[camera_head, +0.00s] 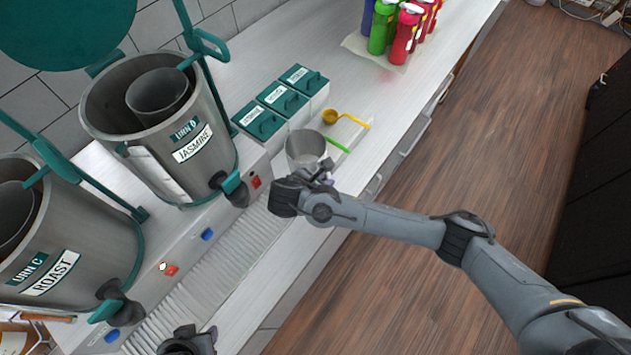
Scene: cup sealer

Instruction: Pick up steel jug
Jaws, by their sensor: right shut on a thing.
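The steel jug (304,146) is a grey metal vessel with an open top, near the counter's front edge by the teal-lidded boxes. My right gripper (318,176) is at the near side of the jug and is shut on it. The fingers are small and partly hidden by the wrist. I cannot tell whether the jug's base touches the counter. Part of my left gripper (188,342) shows at the bottom edge, over the front of the drip tray. Its fingers are not clear.
Urn D (205,165) and urn C (75,250) stand left of the jug, behind a ribbed drip tray (215,275). Teal-lidded boxes (283,98) and yellow and green scoops (331,117) lie close by. Coloured bottles (403,35) stand farther back. The counter (345,82) between is clear.

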